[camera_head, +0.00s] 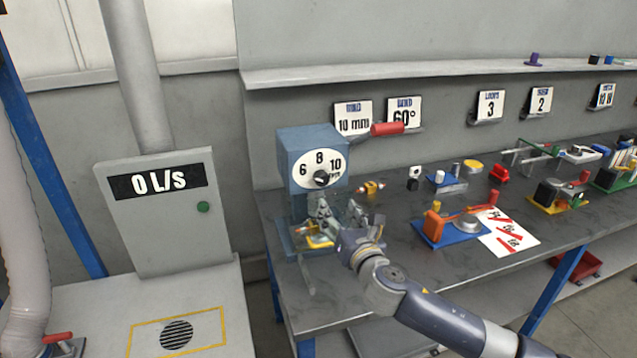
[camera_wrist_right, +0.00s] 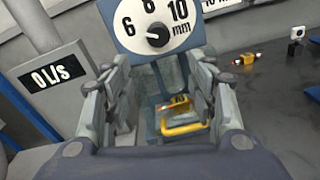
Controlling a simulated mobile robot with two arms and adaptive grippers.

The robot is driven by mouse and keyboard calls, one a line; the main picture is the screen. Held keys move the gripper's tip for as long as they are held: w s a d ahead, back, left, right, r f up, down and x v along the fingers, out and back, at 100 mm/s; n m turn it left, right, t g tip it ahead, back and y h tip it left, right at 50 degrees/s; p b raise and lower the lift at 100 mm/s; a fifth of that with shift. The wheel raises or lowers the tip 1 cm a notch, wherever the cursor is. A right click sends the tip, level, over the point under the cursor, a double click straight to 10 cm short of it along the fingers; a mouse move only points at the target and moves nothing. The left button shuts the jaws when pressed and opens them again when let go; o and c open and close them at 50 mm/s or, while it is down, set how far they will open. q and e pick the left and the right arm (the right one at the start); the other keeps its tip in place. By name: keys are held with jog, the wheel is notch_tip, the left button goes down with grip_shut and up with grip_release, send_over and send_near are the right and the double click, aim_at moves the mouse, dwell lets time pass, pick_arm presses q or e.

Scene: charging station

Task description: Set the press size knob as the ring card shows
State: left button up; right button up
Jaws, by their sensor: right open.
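The blue-grey press (camera_head: 303,147) stands at the left end of the bench. Its white oval dial (camera_head: 319,159) reads 6, 8 and 10 mm, and it also shows in the right wrist view (camera_wrist_right: 178,37). The black size knob (camera_head: 321,178) sits at the dial's lower middle; its light mark seems to point left toward the 6 in the wrist view (camera_wrist_right: 158,35). The ring card (camera_head: 353,118) behind the press reads 10 mm. My right gripper (camera_head: 325,212) is open and empty, in front of the press below the knob, fingers spread in the wrist view (camera_wrist_right: 160,88). My left gripper is out of view.
A red-handled lever (camera_head: 387,129) sticks out right of the press. A yellow part (camera_head: 318,241) lies at the press's foot. A small yellow-red piece (camera_head: 371,188) lies on the bench (camera_head: 385,235). A blue-based fixture (camera_head: 450,232) stands further right. A cabinet (camera_head: 165,220) reading 0 L/S stands left.

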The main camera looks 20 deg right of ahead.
aim_at(323, 180)
jog(key=w, duration=0.4)
jog(key=w+r+n, duration=0.1)
jog(key=w, duration=0.3)
jog(key=w+n, duration=0.1)
jog(key=w, duration=0.3)
jog(key=shift+d+r+p, duration=0.1)
jog(key=shift+r+p, duration=0.2)
jog(key=shift+p, duration=0.1)
jog(key=c, duration=1)
